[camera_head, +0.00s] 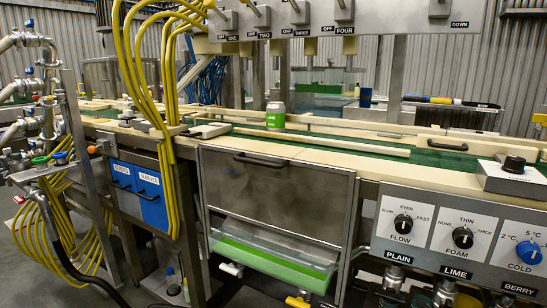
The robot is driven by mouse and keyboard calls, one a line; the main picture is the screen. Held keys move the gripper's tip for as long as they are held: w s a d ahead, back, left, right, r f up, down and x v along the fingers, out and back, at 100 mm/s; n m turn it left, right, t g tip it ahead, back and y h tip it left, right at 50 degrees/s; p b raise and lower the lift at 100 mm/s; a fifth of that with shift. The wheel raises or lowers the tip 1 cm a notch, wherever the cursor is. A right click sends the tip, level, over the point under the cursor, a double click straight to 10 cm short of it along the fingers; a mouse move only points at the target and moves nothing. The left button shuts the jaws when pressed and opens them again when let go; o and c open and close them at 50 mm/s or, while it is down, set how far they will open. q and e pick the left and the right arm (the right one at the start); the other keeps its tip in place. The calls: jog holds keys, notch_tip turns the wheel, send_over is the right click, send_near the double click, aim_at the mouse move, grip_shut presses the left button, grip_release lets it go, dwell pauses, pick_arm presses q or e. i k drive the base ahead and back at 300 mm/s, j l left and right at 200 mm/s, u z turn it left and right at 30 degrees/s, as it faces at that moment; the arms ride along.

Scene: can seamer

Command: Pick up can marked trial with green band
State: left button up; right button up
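Neither of my grippers is in view.
A long green conveyor (340,140) runs across the worktop between pale rails. A dark blue cup (366,97) stands farther back. Yellow hoses (163,100) hang at the left. A control panel (455,235) with knobs faces front right. Filler heads (345,50) hang above.

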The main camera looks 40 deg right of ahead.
aim_at(275, 111)
jog(key=z, duration=0.4)
jog(key=i+j+z, duration=0.2)
jog(key=z, duration=0.15)
jog(key=i+j+z, duration=0.2)
jog(key=z, duration=0.15)
jog(key=i+j+z, duration=0.15)
jog(key=j+z, duration=0.2)
